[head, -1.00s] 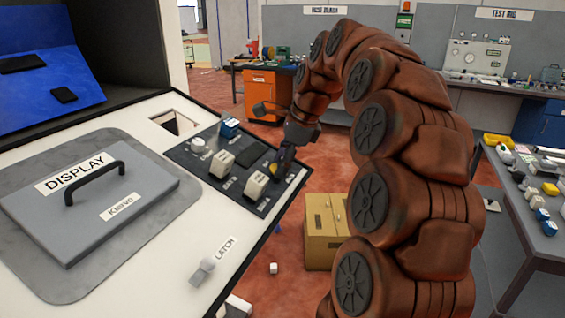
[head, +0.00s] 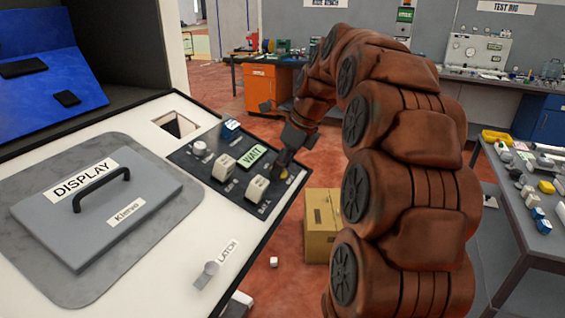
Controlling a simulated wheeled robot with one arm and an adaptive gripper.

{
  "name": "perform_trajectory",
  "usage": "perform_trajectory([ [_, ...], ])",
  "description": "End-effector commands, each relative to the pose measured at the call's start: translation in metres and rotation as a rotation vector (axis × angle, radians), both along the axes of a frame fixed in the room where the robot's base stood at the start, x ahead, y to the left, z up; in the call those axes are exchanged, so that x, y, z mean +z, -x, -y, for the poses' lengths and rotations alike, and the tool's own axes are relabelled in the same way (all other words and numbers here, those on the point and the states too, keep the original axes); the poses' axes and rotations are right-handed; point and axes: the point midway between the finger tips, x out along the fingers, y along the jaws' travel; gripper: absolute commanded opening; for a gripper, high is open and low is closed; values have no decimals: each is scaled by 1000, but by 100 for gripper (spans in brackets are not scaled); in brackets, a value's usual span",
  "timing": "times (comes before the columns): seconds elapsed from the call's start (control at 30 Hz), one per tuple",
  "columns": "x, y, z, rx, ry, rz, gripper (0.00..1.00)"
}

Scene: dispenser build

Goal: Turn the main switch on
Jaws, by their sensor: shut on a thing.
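The dark control panel (head: 200,172) sits at the right side of the white console top. Its small screen (head: 251,157) is lit green and reads WAIT. My gripper (head: 281,169) reaches down to the panel's right end and is shut on a switch there, which I take as the main switch. The fingers hide most of this switch, so I cannot read its position. Left of it on the panel are two cream rocker switches (head: 256,188) (head: 223,168), a pale round knob (head: 199,148) and a blue-and-white part (head: 232,125).
A grey DISPLAY lid (head: 140,215) with a black handle covers the console's left. A LATCH lever (head: 206,274) is at its front edge. A cardboard box (head: 321,225) stands on the floor; a cluttered table (head: 525,235) is at right.

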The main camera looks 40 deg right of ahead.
Motion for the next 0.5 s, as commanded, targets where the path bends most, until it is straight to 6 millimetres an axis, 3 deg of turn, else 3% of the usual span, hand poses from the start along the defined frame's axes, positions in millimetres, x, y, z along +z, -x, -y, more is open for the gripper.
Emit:
perform_trajectory([
  [0.27, 0, 0, 0, -1, 0, 0, 15],
  [0.3, 0, 0, 0, -1, 0, 0, 53],
  [0.5, 0, 0, 0, 0, 0, 0, 74],
])
